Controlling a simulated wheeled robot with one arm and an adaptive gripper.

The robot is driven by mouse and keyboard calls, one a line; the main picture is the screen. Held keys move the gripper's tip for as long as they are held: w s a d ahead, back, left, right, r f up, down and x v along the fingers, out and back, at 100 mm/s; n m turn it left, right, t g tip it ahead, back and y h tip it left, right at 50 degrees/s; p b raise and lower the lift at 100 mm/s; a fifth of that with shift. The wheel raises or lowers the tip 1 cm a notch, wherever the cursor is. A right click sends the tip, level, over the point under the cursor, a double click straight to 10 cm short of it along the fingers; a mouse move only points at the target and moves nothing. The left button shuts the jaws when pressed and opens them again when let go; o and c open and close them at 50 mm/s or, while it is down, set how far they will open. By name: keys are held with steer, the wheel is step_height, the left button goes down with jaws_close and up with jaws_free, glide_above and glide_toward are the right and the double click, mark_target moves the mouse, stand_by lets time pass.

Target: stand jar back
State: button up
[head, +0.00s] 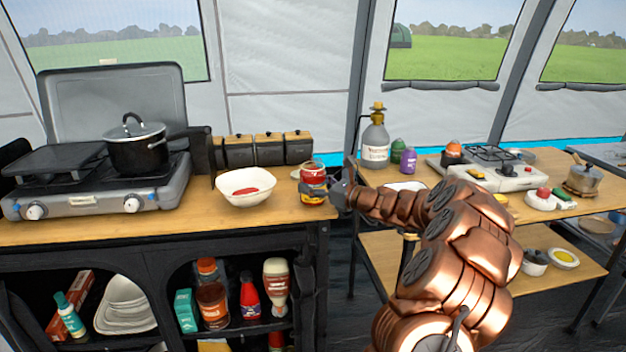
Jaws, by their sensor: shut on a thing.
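A red jar (314,196) with a pale label stands upright at the right end of the wooden counter (150,228), near its front corner. My gripper (316,190) reaches in from the right and is shut on the jar, with its dark fingers around the jar's middle. The fingers hide part of the label. The jar's base looks at counter height, but I cannot tell whether it touches the top.
A white bowl (246,187) with something red in it stands left of the jar. Dark canisters with wooden lids (268,150) line the back. A stove (100,185) with a pot (137,152) fills the left. A second table (480,190) holds a burner and bottles.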

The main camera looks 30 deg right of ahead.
steer(key=o, duration=1.7)
steer(key=shift+o, duration=0.2)
steer(key=shift+s+d+r, duration=0.1)
steer(key=shift+s, duration=0.1)
steer(key=v, duration=1.1)
steer(key=shift+s, duration=0.3)
